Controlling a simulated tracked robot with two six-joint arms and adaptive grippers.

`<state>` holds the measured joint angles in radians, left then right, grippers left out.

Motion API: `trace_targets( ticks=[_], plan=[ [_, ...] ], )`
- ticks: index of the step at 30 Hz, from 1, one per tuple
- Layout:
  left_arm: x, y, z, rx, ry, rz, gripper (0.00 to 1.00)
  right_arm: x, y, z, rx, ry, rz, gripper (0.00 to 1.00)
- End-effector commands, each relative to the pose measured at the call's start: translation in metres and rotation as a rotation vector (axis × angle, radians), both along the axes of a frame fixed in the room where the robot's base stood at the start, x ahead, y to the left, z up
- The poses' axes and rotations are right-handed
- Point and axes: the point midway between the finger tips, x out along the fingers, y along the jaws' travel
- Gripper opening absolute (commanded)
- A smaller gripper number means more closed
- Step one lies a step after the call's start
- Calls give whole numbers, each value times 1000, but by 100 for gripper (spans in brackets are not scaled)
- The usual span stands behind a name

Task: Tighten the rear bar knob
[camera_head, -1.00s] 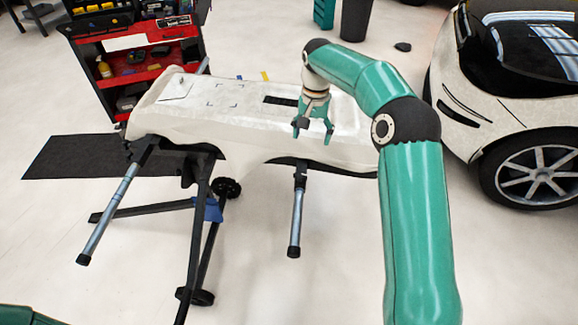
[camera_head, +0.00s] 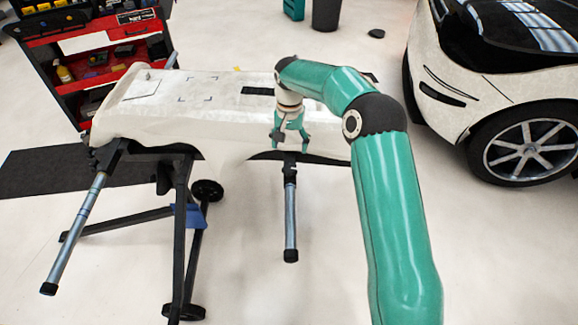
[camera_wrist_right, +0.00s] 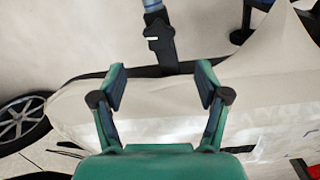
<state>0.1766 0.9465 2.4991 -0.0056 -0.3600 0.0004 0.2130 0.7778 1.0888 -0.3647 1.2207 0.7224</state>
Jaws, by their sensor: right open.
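A pale bumper cover (camera_head: 180,115) lies on a black stand. Two bars stick out from its near side. One bar (camera_head: 291,215) lies below my right gripper, with a black clamp (camera_head: 290,172) at its upper end. In the right wrist view this clamp (camera_wrist_right: 158,38) shows beyond the fingertips, with a small white mark on it. I cannot tell for sure which part is the rear bar knob. My right gripper (camera_head: 290,144) is open and empty at the cover's near edge. Its spread fingers also show in the right wrist view (camera_wrist_right: 161,76), apart from the clamp. My left gripper is out of view.
The other bar (camera_head: 78,230) sticks out at the left. The stand has black wheels (camera_head: 207,191) and a blue part (camera_head: 188,216). A red tool cart (camera_head: 95,60) stands behind, a white car (camera_head: 490,90) at the right. The floor in front is clear.

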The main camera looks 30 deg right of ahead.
Motion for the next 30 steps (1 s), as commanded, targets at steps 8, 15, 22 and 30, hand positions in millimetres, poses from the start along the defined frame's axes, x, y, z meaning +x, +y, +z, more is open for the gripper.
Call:
trace_targets(
  ticks=[8,15,22,30],
  plan=[
    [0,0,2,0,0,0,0,-1,1,-60,0,4,2,75],
    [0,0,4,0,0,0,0,0,1,-88,0,1,2,75],
    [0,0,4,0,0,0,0,0,1,-95,-1,-1,2,75],
    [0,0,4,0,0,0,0,0,1,-95,0,0,2,58]
  ],
)
